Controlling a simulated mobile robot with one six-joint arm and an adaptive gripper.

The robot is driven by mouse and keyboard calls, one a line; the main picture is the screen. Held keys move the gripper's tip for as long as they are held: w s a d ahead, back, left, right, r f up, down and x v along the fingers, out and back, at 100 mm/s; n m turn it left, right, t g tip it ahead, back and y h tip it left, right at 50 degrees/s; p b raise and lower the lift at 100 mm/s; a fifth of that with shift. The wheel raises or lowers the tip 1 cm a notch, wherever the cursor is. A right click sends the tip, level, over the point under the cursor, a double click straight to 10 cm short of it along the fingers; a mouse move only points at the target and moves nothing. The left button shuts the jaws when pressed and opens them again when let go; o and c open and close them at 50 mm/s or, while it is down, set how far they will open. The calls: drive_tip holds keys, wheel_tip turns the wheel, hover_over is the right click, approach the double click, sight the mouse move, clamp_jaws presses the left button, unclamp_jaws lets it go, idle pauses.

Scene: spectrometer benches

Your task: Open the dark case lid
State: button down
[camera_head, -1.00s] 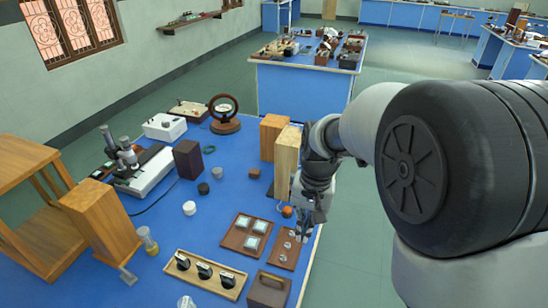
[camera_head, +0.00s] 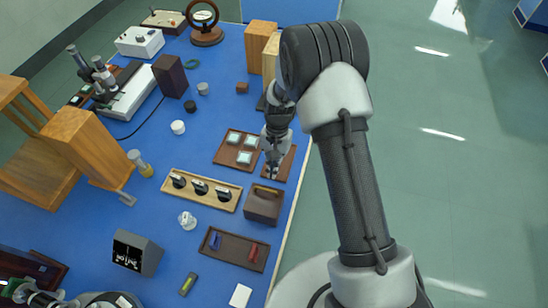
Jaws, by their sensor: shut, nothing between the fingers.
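A dark brown case (camera_head: 263,205) with a handle on its top stands near the right edge of the blue bench. Its lid looks shut. My gripper (camera_head: 271,174) points down over a small brown tray (camera_head: 286,163), just behind the case in the picture and apart from it. The fingers are small in this view and look closed with nothing held. My gripper hides part of the tray.
A wooden tray with several dark knobs (camera_head: 201,189) lies left of the case. A brown tray with a blue and a red item (camera_head: 233,250) lies in front. A square-slide tray (camera_head: 238,148) and wooden blocks (camera_head: 260,44) stand behind. Open floor lies right.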

sight(264, 201)
drive_tip(key=shift+x, duration=1.15)
drive_tip(key=shift+s+a+r, duration=0.3)
drive_tip(key=shift+s+r, duration=0.35)
drive_tip(key=shift+s, duration=0.1)
drive_tip(key=shift+s+a+r, duration=0.25)
drive_tip(key=shift+s+r, duration=0.35)
drive_tip(key=shift+s, duration=0.15)
drive_tip(key=shift+r, duration=0.1)
